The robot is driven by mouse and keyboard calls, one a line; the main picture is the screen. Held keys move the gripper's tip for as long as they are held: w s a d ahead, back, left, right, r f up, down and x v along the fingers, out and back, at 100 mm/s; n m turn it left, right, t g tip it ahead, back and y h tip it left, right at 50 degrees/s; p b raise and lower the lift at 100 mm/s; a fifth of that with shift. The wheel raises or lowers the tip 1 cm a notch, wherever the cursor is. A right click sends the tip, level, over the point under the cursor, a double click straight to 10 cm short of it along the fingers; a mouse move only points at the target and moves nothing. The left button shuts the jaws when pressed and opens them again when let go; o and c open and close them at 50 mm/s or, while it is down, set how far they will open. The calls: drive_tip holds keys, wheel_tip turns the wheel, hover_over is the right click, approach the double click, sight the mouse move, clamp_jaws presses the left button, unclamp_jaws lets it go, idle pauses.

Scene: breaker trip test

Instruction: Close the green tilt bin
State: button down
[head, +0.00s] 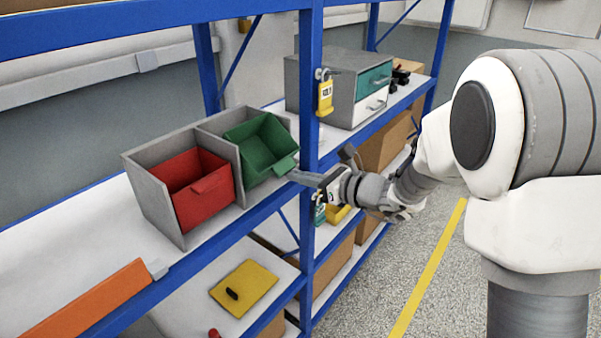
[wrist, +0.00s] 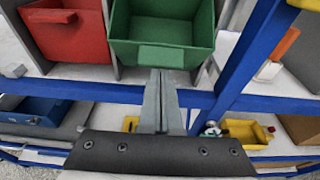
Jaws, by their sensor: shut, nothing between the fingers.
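The green tilt bin (head: 262,146) sits in the right compartment of a grey housing (head: 150,202) on the shelf. It is tilted out and open at the top, with its front handle lip facing my gripper. In the wrist view the green bin (wrist: 163,30) is straight ahead, and its handle lip (wrist: 161,57) is just beyond my fingertips. My gripper (head: 297,175) is shut and empty, at the front lower edge of the green bin. In the wrist view the shut fingers (wrist: 161,80) point at the lip; I cannot tell whether they touch it.
A grey drawer cabinet (head: 340,85) is behind the post.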

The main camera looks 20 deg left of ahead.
sight(285, 165)
drive_tip(key=shift+a+r+h+p, duration=0.1)
drive_tip(key=shift+r+h+p, duration=0.2)
drive_tip(key=shift+p, duration=0.45)
drive_tip(key=p, duration=0.2)
drive_tip(key=r+g+h+p, duration=0.1)
drive_tip(key=shift+w+a+r+h+p, duration=0.1)
drive_tip(key=shift+w+a+h+p, duration=0.05)
drive_tip(key=shift+a+h+p, duration=0.2)
drive_tip(key=p, duration=0.1)
drive_tip(key=r+h+p, duration=0.1)
drive_tip(key=p, duration=0.1)
drive_tip(key=shift+w+a, duration=0.2)
drive_tip(key=shift+a, duration=0.15)
drive_tip(key=shift+w+a+r+p, duration=0.25)
drive_tip(key=shift+a+r, duration=0.15)
drive_tip(key=shift+a, duration=0.15)
drive_tip(key=shift+w+a+r+p, duration=0.25)
drive_tip(key=shift+a+r, duration=0.15)
drive_tip(key=shift+a, duration=0.2)
drive_tip(key=shift+w+a+r+p, duration=0.25)
drive_tip(key=shift+a+r, duration=0.15)
drive_tip(key=shift+a, duration=0.15)
drive_tip(key=shift+d, duration=0.1)
